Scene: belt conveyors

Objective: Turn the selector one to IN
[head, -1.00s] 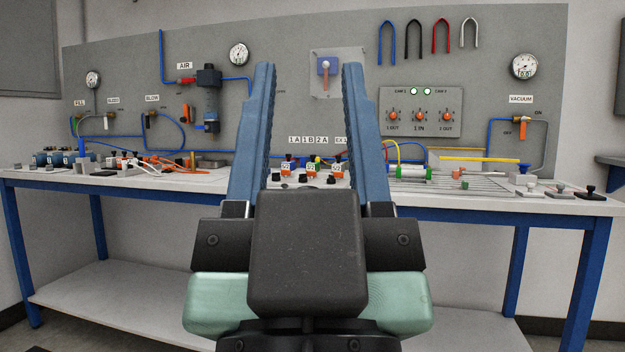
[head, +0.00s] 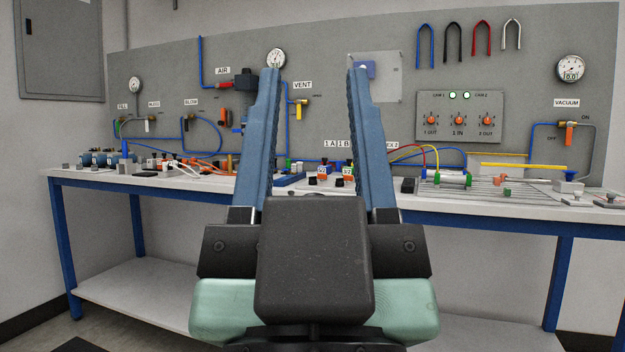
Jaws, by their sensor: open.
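A grey control panel (head: 425,105) is on the backboard, right of my gripper. It carries three orange knobs in a row: left (head: 431,120), middle (head: 459,120) and right (head: 486,120). Small labels below them seem to read OUT, IN and OUT. The numbers are too small to be sure which is selector one, and the knob pointers are hard to read.
A white-topped bench with blue legs (head: 560,280) runs below the backboard, crowded with fittings and hoses. Coloured hooks (head: 453,40) hang above the panel. A vacuum valve (head: 569,133) and a gauge (head: 571,68) are to its right. My fingers hide part of the bench and backboard.

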